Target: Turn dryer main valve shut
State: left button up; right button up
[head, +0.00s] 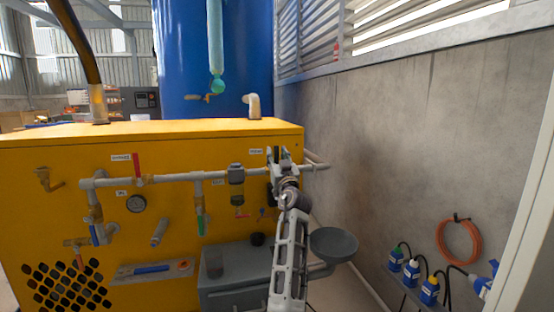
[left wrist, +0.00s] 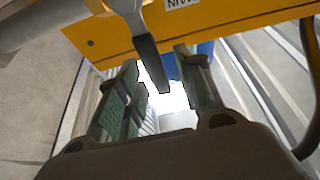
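The main valve's lever (left wrist: 150,62) has a grey metal arm and a dark grip. In the left wrist view it reaches between the fingers of my left gripper (left wrist: 157,57), with a gap on each side. A label reading MAIN (left wrist: 183,4) is beside it. In the head view, my left gripper (head: 281,163) is at the right end of the grey pipe (head: 218,174) on the yellow dryer cabinet (head: 60,165), covering most of the valve. I cannot tell the lever's exact angle there. My right gripper is not in view.
A red lever (head: 137,164), a green lever (head: 200,222), a gauge (head: 136,203) and a filter bowl (head: 236,181) are on the cabinet front. A grey box (head: 235,290) and a round grey dish (head: 334,243) stand below.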

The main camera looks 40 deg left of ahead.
pick_arm(q)
notch_tip(320, 180, up, 9)
dwell(0.6)
jog(key=shift+r, duration=0.15)
dwell(0.5)
